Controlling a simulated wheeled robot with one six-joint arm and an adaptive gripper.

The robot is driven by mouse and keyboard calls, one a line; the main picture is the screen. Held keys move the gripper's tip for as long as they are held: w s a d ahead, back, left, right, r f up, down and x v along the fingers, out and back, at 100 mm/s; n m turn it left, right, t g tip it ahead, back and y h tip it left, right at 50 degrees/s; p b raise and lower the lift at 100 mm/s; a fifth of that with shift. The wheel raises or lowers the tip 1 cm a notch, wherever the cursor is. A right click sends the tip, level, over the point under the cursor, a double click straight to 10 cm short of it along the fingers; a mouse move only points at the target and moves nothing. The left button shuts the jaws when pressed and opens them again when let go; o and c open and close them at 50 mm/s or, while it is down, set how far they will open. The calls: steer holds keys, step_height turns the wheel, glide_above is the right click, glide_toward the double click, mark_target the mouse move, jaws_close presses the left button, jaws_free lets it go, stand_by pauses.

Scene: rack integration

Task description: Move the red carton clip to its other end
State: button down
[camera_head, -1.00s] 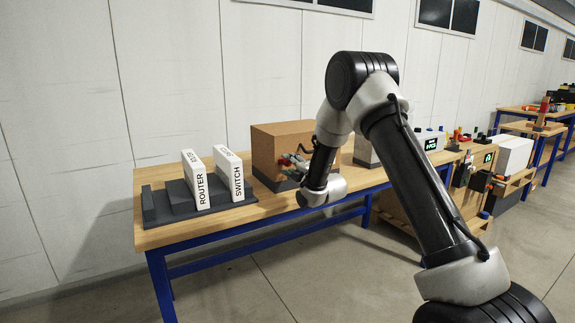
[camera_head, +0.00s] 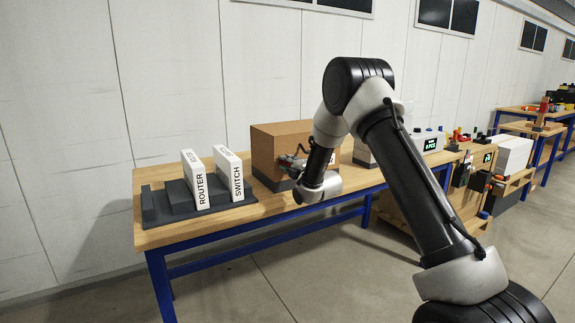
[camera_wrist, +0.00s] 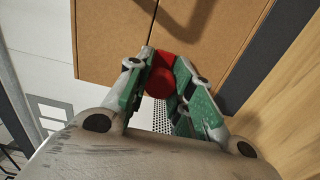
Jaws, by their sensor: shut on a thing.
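The red carton clip (camera_wrist: 160,77) sits between the two fingers of my gripper (camera_wrist: 158,85) in the wrist view. The gripper is shut on it. The clip lies against the brown carton (camera_wrist: 115,40), at the dark gap between its panels. I cannot tell whether the clip is still engaged in the carton. In the head view the carton (camera_head: 275,145) stands on the bench, and my gripper (camera_head: 292,163) is at its front face. The clip is not clearly visible there.
White ROUTER (camera_head: 197,182) and SWITCH (camera_head: 229,175) boxes stand upright in a dark rack (camera_head: 150,205) left of the carton. A grey device with a green display (camera_head: 430,144) stands to the right. The wooden bench's front strip (camera_head: 255,213) is clear.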

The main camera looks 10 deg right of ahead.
steer(key=d, duration=0.1)
steer(key=w+d, duration=0.1)
steer(key=d, duration=0.1)
steer(key=shift+d, duration=0.2)
steer(key=c, duration=1.2)
jaws_free()
steer(key=shift+d, duration=0.1)
steer(key=v, duration=1.2)
